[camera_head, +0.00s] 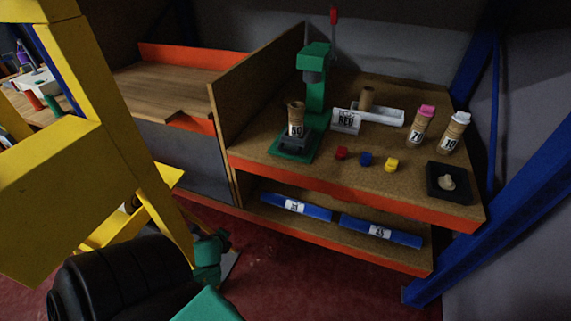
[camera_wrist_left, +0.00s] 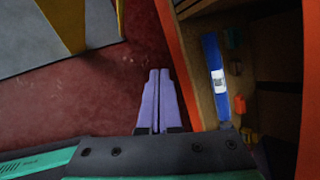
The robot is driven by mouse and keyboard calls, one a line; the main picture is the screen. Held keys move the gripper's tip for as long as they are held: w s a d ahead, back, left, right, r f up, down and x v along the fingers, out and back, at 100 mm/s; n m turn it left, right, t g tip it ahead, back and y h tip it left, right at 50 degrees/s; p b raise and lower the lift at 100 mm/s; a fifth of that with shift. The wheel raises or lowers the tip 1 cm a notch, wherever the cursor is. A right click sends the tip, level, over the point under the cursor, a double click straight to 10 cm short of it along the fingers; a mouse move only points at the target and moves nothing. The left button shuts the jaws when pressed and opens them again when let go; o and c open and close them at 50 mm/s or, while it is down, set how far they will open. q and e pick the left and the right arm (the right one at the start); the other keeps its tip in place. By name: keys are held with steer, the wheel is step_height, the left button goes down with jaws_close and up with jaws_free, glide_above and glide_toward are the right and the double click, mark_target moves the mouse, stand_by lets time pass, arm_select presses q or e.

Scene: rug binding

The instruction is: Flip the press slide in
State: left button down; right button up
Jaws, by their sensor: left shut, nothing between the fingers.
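The green press (camera_head: 316,85) stands on the upper shelf of the rack, with a red-tipped lever (camera_head: 334,16) rising behind it. A dark slide (camera_head: 296,139) sits on the press's green base. A cork-coloured spool with a number label (camera_head: 296,115) stands upright on the slide, in front of the column. My left gripper (camera_wrist_left: 159,75) shows in the left wrist view with its purple fingers shut together and empty, above the red floor beside the shelving. It is apart from the press, which is not visible in that view. My right gripper is not in view.
Blue rolls (camera_head: 380,231) lie below. A yellow frame (camera_head: 60,190) and blue rack post (camera_head: 490,220) flank the space.

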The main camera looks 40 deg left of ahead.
arm_select(q)
steer(key=w+r+m+t+y+b, duration=0.1)
steer(key=w+r+m+t+b, duration=0.25)
steer(key=w+r+m, duration=0.55)
steer(key=w+d+r+m+t+b, duration=0.1)
steer(key=w+d+r+m+t, duration=0.1)
steer(key=r, duration=0.5)
steer(key=w+d+r+m+t+h+b, duration=0.1)
steer(key=w+d+r+m+t+b, duration=0.1)
steer(key=d+r+m, duration=0.3)
step_height(320, 180, up, 3)
steer(key=shift+w+d+t, duration=0.55)
steer(key=shift+w+d, duration=0.15)
steer(key=shift+w, duration=0.2)
steer(key=shift+w, duration=0.1)
steer(key=b+x, duration=0.3)
steer(key=x, duration=1.1)
steer(key=shift+f, duration=0.1)
